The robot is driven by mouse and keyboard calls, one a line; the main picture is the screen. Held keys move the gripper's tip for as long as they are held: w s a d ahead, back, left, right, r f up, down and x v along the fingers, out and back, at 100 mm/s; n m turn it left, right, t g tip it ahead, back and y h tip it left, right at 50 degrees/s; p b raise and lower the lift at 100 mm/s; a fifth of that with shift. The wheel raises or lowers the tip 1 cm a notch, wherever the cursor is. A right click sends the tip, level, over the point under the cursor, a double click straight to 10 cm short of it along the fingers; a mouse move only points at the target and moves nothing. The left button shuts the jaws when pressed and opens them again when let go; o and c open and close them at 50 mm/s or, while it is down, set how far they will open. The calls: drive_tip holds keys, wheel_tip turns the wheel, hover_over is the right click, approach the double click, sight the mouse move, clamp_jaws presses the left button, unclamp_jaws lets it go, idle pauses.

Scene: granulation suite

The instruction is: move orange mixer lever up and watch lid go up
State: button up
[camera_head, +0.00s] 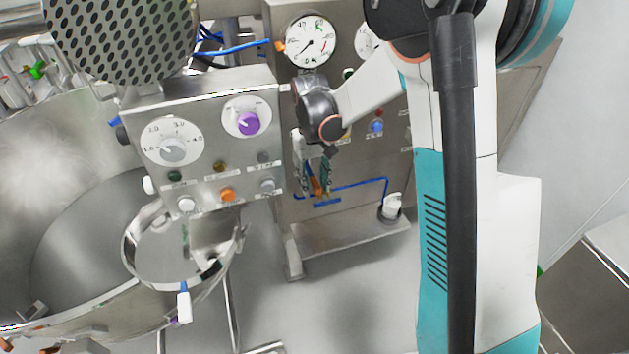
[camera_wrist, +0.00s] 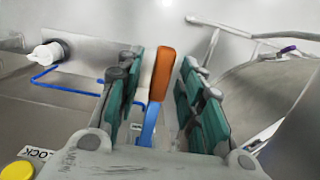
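The orange mixer lever (camera_head: 316,187) is on the steel panel with the gauges, mostly hidden by my gripper (camera_head: 315,180) in the head view. In the wrist view the lever's orange handle (camera_wrist: 161,74) on its blue shaft stands between the green-padded fingers of my gripper (camera_wrist: 163,72). The fingers are open, one on each side of the handle. A gap shows on the right; contact on the left cannot be told. A large steel mixer bowl (camera_head: 85,235) is at left. I cannot identify its lid with certainty.
A control box (camera_head: 205,140) with a purple knob (camera_head: 248,123) and several buttons stands left of my gripper. A round gauge (camera_head: 310,41) is above. Blue tubing (camera_head: 350,186) runs to a white fitting (camera_head: 391,206) at right. A perforated metal part (camera_head: 120,35) hangs upper left.

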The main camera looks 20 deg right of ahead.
wheel_tip(320, 180, up, 12)
drive_tip(key=w, duration=0.1)
drive_tip(key=shift+w, duration=0.35)
idle(0.4)
drive_tip(key=t+p, duration=0.3)
drive_tip(key=t, duration=0.3)
approach(313, 177)
drive_tip(key=s+r, duration=0.4)
drive_tip(key=r, duration=0.1)
drive_tip(key=b+x, duration=0.4)
drive_tip(key=x, duration=1)
